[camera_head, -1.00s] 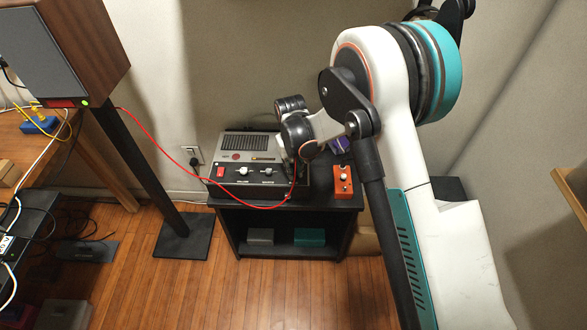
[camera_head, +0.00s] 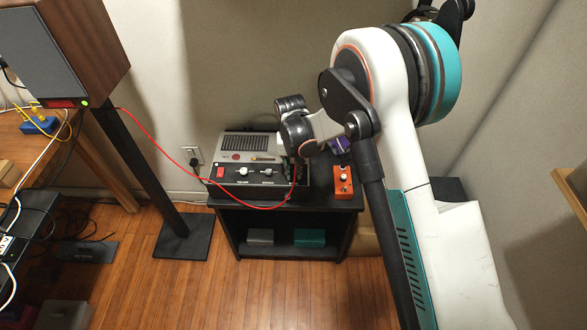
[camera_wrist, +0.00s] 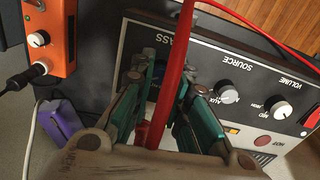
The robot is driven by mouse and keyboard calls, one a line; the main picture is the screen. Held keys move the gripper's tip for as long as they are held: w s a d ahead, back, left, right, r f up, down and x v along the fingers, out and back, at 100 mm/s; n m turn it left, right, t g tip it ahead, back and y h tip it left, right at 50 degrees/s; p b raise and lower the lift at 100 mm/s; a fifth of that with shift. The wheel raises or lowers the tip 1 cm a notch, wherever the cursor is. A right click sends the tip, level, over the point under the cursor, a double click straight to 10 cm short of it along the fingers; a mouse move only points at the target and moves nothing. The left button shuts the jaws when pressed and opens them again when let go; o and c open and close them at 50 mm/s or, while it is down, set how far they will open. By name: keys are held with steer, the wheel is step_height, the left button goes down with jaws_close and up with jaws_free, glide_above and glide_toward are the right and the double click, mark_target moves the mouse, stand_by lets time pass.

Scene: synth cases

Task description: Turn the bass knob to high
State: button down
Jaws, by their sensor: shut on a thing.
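The bass knob (camera_wrist: 159,72) is a dark shape under the printed BASS label in the wrist view, mostly hidden by my fingers and a red cable. My gripper (camera_wrist: 168,76) has its teal fingers on both sides of the knob, closed on it. The thick red cable (camera_wrist: 177,60) crosses between the fingers in the picture; I cannot tell whether it touches them. The amplifier (camera_head: 250,158) stands on a black shelf unit, with my gripper (camera_head: 289,168) at its right front in the head view. The knob's pointer is hidden.
The source knob (camera_wrist: 224,92) and volume knob (camera_wrist: 279,107) sit along the same panel. An orange pedal (camera_head: 343,181) stands right of the amplifier, with a purple object (camera_head: 340,146) behind it. The red cable hangs across the front from the left speaker (camera_head: 60,45).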

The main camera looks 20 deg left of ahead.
mark_target(292, 171)
steer(key=c, duration=1.5)
jaws_free()
steer(key=r, duration=1.2)
steer(key=shift+a, duration=0.2)
